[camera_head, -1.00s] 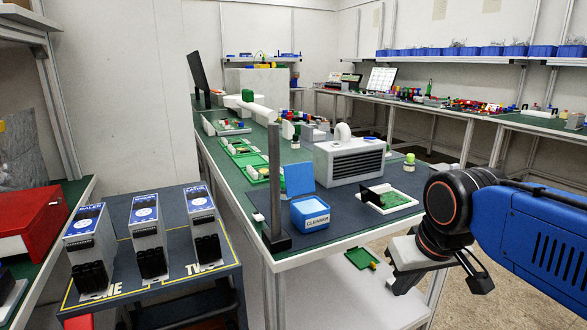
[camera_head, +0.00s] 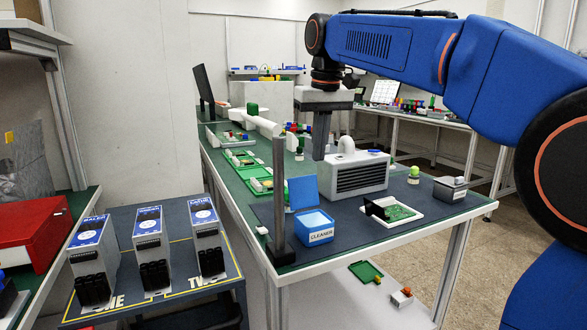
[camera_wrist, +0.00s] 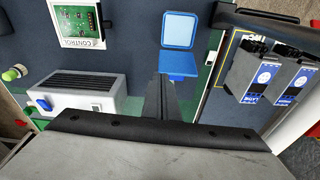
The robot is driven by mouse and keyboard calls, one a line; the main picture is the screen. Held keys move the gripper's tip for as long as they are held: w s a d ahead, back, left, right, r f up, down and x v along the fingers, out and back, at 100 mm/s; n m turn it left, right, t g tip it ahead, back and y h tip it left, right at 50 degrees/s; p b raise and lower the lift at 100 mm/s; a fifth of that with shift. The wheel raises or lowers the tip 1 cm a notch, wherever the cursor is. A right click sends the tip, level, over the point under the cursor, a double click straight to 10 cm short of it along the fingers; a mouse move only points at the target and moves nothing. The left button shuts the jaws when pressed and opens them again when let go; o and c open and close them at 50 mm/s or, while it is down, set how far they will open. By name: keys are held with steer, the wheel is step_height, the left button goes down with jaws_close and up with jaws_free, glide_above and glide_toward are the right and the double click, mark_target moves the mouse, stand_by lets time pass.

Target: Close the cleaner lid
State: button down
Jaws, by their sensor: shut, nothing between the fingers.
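The cleaner (camera_head: 313,229) is a small blue box with a white label, standing near the front of the bench. Its blue lid (camera_head: 303,192) stands open, raised at the back edge of the box. The wrist view shows the cleaner (camera_wrist: 178,27) from above with the lid (camera_wrist: 179,64) on the side nearer my fingers. My gripper (camera_head: 319,156) hangs fingers down over the bench, above and behind the lid in the head view. It is shut and empty, and it looks clear of the lid. In the wrist view my fingertips (camera_wrist: 160,82) appear just left of the lid.
A dark upright post (camera_head: 280,195) stands left of the cleaner. A grey vented unit (camera_head: 359,173) stands behind it to the right. A white-framed circuit board (camera_head: 393,212) lies to the right. Labelled modules (camera_head: 151,248) stand on the lower left table.

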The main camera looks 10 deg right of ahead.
steer(key=w+a+r+g, duration=0.1)
steer(key=w+a+r, duration=0.2)
steer(key=w+a, duration=0.4)
glide_above(302, 192)
steer(key=w+a, duration=0.2)
steer(key=w, duration=0.3)
step_height(302, 192, down, 9)
steer(key=shift+s+d+n, duration=0.15)
steer(key=shift+d+n, duration=0.05)
steer(key=shift+n, duration=0.2)
steer(key=shift+s, duration=0.1)
steer(key=shift+s+r+t, duration=0.1)
steer(key=shift+s+t, duration=0.05)
steer(key=shift+t, duration=0.15)
